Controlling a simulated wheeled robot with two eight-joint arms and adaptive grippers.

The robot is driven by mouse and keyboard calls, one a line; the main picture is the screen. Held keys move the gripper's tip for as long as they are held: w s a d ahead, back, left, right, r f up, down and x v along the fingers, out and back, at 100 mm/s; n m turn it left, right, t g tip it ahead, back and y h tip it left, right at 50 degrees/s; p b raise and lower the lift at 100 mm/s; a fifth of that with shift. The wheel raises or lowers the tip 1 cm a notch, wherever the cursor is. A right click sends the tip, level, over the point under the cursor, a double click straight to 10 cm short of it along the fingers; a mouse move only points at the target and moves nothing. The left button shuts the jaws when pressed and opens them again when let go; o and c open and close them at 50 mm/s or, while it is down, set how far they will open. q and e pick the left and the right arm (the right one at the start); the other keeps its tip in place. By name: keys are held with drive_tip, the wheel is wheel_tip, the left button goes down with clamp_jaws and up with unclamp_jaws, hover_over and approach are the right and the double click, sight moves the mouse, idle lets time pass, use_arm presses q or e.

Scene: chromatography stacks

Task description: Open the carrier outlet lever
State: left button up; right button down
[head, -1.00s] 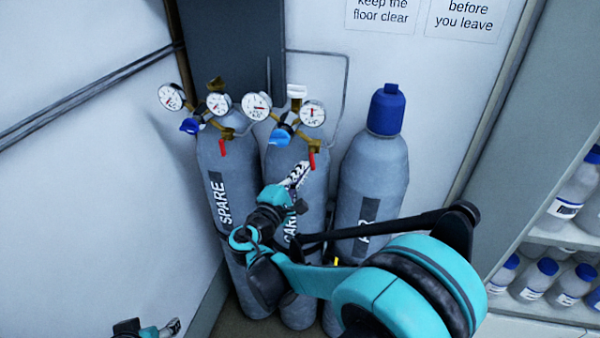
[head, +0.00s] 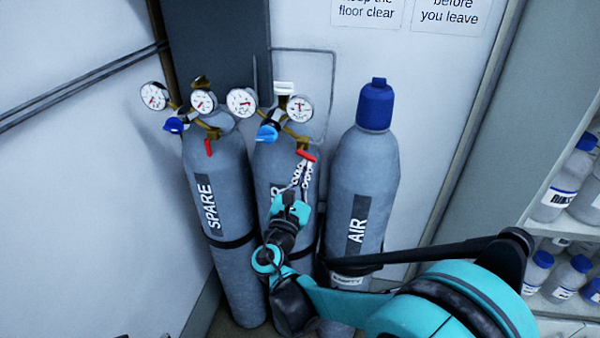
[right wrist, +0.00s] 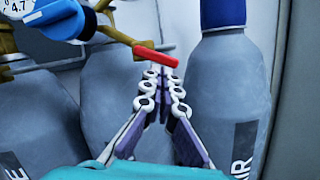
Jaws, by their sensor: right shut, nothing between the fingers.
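The carrier cylinder (head: 266,160) stands in the middle of three grey cylinders, its label partly hidden by my right arm. Its red outlet lever (head: 306,155) lies nearly sideways, tilted slightly down to the right; it also shows in the right wrist view (right wrist: 156,54). My right gripper (head: 303,170) is shut and empty, with its fingertips just below the lever. In the right wrist view, the fingertips (right wrist: 161,78) appear close under the lever's right part; I cannot tell whether they touch. My left gripper is not in view beyond dark slivers at the bottom edge.
The SPARE cylinder (head: 215,170) stands left, its red lever (head: 208,147) hanging down. The AIR cylinder (head: 365,180) with a blue cap stands right. Gauges and a blue knob (head: 268,133) crowd the carrier regulator. Bottle shelves (head: 545,225) are at far right.

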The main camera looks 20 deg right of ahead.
drive_tip(key=n, duration=0.2)
drive_tip(key=shift+s+d+r+n+t+y, duration=0.2)
drive_tip(key=shift+n+t+y, duration=0.1)
drive_tip(key=shift+t+y, duration=0.1)
wheel_tip(320, 180, down, 5)
drive_tip(key=a+b, duration=0.1)
drive_tip(key=b, duration=0.4)
drive_tip(key=r+p+v, duration=0.1)
drive_tip(key=p+v, duration=0.1)
drive_tip(key=v, duration=0.7)
drive_tip(key=shift+a, duration=0.35)
drive_tip(key=shift+f, duration=0.1)
